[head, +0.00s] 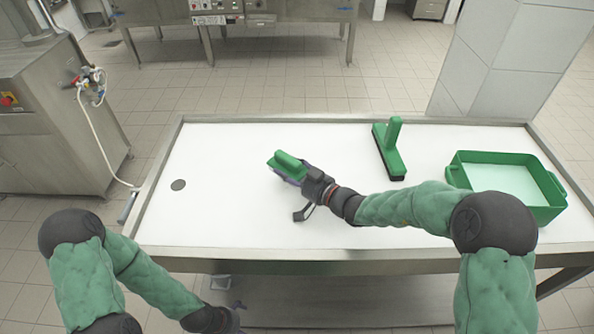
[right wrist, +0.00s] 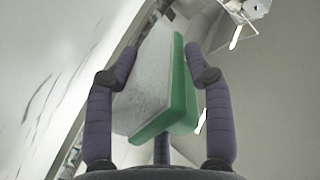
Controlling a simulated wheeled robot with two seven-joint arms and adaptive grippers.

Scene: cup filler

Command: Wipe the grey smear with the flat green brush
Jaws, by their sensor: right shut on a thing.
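My right gripper (head: 309,180) is shut on the flat green brush (head: 287,163), over the middle of the white table top (head: 230,215). In the right wrist view the brush (right wrist: 180,90) sits between the two fingers (right wrist: 160,60), with a green back and a pale grey face. I cannot tell whether it touches the table. A round dark grey spot, the grey smear (head: 178,184), lies on the table's left part, apart from the brush. My left gripper (head: 228,320) is low at the picture's bottom, in front of the table; its fingers are unclear.
A second green brush (head: 390,150) with an upright handle and dark bristles stands right of centre. A green tray (head: 545,213) with a pale inside is at the table's right end. A metal rim (head: 330,121) edges the table. The left part is otherwise clear.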

